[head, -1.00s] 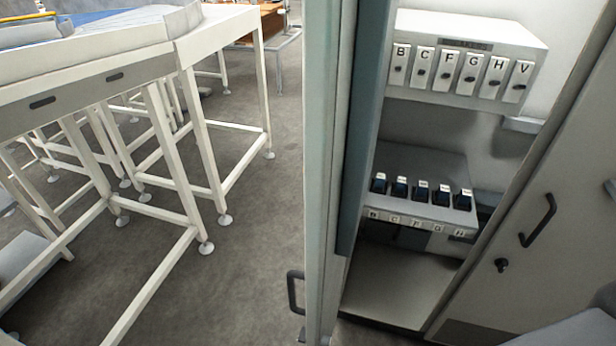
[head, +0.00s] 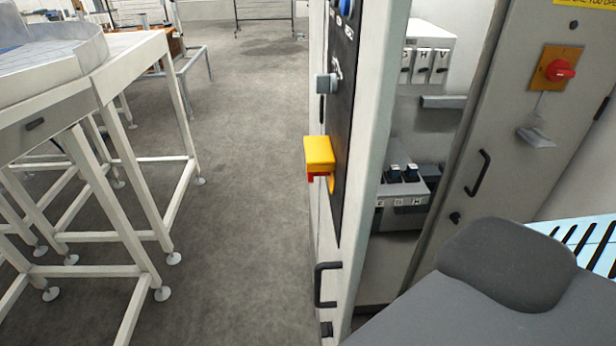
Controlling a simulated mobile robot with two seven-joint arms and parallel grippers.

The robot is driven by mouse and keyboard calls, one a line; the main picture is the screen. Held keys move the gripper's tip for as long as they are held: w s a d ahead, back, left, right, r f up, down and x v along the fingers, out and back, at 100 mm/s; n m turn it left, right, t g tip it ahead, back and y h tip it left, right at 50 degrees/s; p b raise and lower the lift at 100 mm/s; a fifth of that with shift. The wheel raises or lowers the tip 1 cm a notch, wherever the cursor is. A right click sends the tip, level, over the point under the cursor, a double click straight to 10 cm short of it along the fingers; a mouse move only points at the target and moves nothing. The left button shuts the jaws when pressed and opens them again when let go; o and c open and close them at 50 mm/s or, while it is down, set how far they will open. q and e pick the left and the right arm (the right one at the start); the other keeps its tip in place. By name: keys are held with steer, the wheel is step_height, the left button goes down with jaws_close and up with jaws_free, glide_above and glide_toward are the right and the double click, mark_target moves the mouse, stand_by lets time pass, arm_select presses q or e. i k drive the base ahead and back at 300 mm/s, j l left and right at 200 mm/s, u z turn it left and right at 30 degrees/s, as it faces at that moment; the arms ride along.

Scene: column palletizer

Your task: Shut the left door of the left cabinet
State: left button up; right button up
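The left door (head: 369,120) of the cabinet stands open, swung out toward me and seen nearly edge-on. Its outer face turns left and carries a black handle (head: 323,285), a yellow-and-red switch (head: 319,155) and a dark control panel (head: 345,120). Right of its edge, part of the cabinet interior (head: 410,140) shows, with lettered white modules and dark switches; the door hides the rest. The right door (head: 450,180) shows a black handle (head: 478,172) and a red rotary switch (head: 560,70). Neither gripper is in view.
A white-framed conveyor table (head: 120,70) stands on the left. Open grey floor (head: 240,150) lies between it and the open door. A dark grey rounded part, apparently of my arm, fills the lower right, beside a light blue slotted panel (head: 595,235).

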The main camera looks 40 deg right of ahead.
mark_target(364, 47)
steer(key=j, duration=0.5)
steer(key=z, duration=1.55)
steer(key=i+j, duration=0.05)
